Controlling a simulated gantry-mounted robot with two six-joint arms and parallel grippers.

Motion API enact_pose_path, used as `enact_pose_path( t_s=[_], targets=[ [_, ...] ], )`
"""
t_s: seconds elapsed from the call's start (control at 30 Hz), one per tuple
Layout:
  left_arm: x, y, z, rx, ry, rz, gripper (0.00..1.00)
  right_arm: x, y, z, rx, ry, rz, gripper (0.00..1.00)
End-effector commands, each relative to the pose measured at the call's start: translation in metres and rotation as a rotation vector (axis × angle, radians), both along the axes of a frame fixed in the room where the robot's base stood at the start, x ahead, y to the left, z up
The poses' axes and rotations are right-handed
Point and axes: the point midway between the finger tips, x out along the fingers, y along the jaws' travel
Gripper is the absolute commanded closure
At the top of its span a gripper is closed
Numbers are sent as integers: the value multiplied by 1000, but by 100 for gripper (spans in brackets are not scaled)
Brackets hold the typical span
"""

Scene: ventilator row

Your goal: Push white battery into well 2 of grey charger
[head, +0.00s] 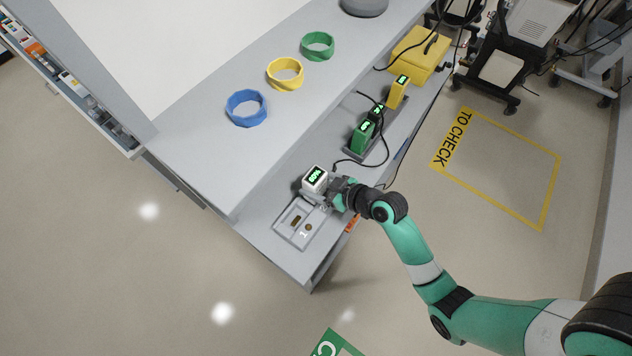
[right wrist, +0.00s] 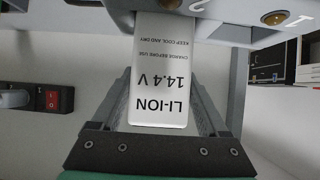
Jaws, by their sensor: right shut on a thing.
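The white battery (head: 314,180), with a lit green percentage display, is held in my right gripper (head: 332,192). The right wrist view shows its labelled face (right wrist: 160,90), "LI-ION 14.4 V", between the fingers of the gripper (right wrist: 165,105). The grey charger (head: 283,229) lies on the lower shelf, just below and in front of the battery. A bare well and a round contact show on its near part. In the right wrist view the battery's far end meets the charger's edge (right wrist: 230,32); how deep it sits is hidden. My left gripper is not in view.
Behind, a dark charger (head: 352,153) holds a green battery (head: 362,135) and others, with a black cable looping near my right gripper. The upper shelf (head: 205,150) overhangs, carrying blue, yellow and green rings. A yellow case (head: 418,55) stands at the far end.

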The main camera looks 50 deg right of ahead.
Motion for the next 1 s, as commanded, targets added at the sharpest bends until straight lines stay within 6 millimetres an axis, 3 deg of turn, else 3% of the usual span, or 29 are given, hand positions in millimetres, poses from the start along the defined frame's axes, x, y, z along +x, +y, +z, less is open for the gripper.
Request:
enact_pose_path(
  t_s=[1.0],
  targets=[
    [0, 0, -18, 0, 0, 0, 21, 1, 0, -20, 0, -3, 0, 100]
  ],
)
